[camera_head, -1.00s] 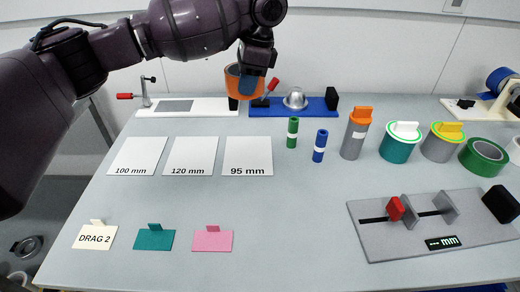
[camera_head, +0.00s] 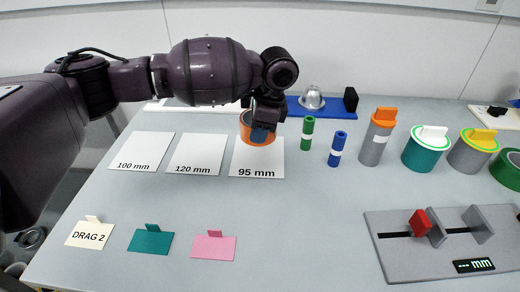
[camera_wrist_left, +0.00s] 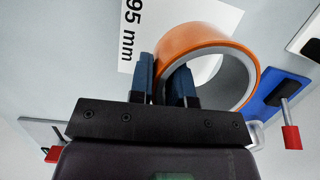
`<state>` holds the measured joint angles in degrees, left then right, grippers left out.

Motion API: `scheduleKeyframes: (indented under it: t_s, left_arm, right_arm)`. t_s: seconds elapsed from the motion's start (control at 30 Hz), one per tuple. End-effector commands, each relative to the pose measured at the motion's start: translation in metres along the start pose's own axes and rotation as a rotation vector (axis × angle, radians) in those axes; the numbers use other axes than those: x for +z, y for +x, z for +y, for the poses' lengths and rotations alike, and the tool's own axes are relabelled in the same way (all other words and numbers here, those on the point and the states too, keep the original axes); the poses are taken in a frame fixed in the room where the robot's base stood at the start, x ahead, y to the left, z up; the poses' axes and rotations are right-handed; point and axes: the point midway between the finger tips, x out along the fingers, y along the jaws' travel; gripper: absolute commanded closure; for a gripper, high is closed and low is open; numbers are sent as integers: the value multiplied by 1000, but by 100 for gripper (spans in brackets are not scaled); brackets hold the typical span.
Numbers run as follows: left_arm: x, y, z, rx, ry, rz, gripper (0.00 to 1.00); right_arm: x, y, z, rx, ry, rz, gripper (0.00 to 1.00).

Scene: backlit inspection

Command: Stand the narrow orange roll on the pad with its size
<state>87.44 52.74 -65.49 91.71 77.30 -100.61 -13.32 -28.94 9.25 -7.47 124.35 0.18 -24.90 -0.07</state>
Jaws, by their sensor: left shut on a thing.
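The orange roll (camera_head: 246,127) is in my left gripper (camera_head: 262,134), over the back part of the white 95 mm pad (camera_head: 265,163). In the left wrist view the roll (camera_wrist_left: 222,44) shows its open grey-lined hole. One finger of the left gripper (camera_wrist_left: 163,82) is outside the roll's wall and the other is inside the hole. The pad (camera_wrist_left: 190,12) is partly hidden behind the roll. I cannot tell whether the roll touches the pad. The 120 mm pad (camera_head: 196,153) and 100 mm pad (camera_head: 142,150) lie empty to the left. My right gripper is not in view.
Green (camera_head: 308,133) and blue (camera_head: 337,148) thin rolls stand right of the pad. A grey cylinder with an orange top (camera_head: 378,138) and other lidded rolls stand farther right. A measuring fixture (camera_head: 400,258) is at front right. Small cards (camera_head: 150,240) lie in front.

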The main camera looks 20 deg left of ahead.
Motion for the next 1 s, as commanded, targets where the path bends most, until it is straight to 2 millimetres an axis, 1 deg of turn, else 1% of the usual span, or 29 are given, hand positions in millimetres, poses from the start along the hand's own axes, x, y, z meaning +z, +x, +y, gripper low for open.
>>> scheduleKeyframes:
  t_s: [0.07,0.17,0.4,0.47,0.63,0.9,0.93,1.0]
  left_arm:
    - [-1,2,0,-2,0,1,100]
    - [-3,10,0,0,0,1,100]
    - [-12,50,0,4,1,-2,100]
    - [-13,55,0,3,1,-1,100]
    - [-14,55,0,-4,-1,2,100]
    - [-14,56,0,-3,-2,2,100]
    - [-14,57,0,-3,-2,2,78]
    - [-14,57,0,-2,-1,2,67]
  right_arm:
    - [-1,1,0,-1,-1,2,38]
    - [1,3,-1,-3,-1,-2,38]
    - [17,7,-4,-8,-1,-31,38]
    - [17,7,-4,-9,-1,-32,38]
    - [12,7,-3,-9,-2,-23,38]
    - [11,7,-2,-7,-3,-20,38]
    - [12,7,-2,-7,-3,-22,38]
    - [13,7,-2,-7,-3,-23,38]
